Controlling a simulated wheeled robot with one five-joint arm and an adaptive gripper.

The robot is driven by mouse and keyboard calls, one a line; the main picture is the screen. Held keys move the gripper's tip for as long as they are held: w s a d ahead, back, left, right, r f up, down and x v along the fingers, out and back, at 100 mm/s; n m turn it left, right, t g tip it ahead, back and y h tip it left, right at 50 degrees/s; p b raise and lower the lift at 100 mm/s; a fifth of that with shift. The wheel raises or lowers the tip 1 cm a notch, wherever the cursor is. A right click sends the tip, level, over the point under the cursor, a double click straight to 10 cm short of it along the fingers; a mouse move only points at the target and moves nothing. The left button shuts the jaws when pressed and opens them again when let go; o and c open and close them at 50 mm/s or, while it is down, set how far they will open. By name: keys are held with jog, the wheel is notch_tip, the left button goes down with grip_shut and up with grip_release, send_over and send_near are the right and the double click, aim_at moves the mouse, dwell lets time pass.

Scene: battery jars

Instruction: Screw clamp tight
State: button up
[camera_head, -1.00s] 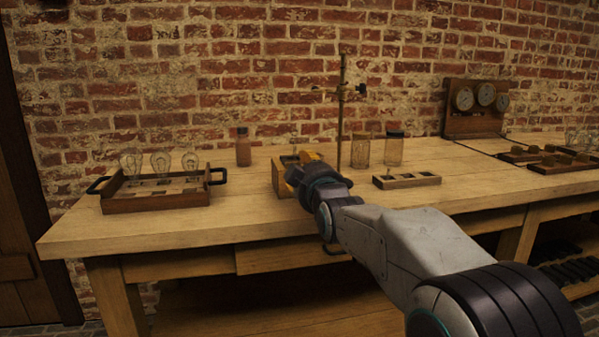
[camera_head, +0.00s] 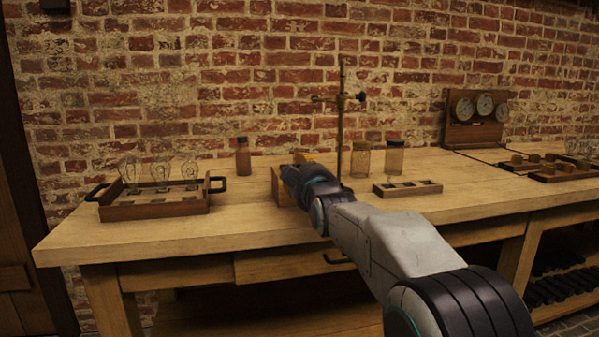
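An upright metal stand (camera_head: 341,130) rises from the bench. A clamp (camera_head: 341,98) with a dark knob (camera_head: 361,97) on its right side sits high on the rod. Whether its screw is tight cannot be told. My gripper (camera_head: 304,158) is low and left of the rod, well below the clamp, above a wooden box (camera_head: 278,186). The gripper body and wrist hide its fingers except for a bit of yellow, so I cannot see whether they are open or hold anything. They also hide most of the box and the foot of the stand.
A dark-handled tray (camera_head: 150,207) with several glass bulbs stands left. Two glass jars, one (camera_head: 361,160) beside the other (camera_head: 394,157), stand right of the rod. A slotted wooden block (camera_head: 407,189) lies in front. A gauge panel (camera_head: 476,120) stands farther right.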

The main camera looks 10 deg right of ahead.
grip_shut()
jog(key=shift+r, duration=0.1)
dwell(0.3)
jog(key=shift+m, duration=0.4)
jog(key=shift+d+r+m, duration=0.1)
jog(key=shift+d+m, duration=0.05)
jog(key=shift+m, duration=1)
jog(key=shift+d+r+m, duration=0.1)
jog(key=shift+r+m, duration=0.05)
jog(key=shift+m, duration=0.95)
jog(key=shift+d+r+m, duration=0.1)
jog(key=shift+d+m, duration=0.05)
jog(key=shift+m, duration=1)
jog(key=shift+c, duration=0.2)
grip_release()
jog(key=shift+o, duration=0.3)
jog(key=shift+f, duration=0.2)
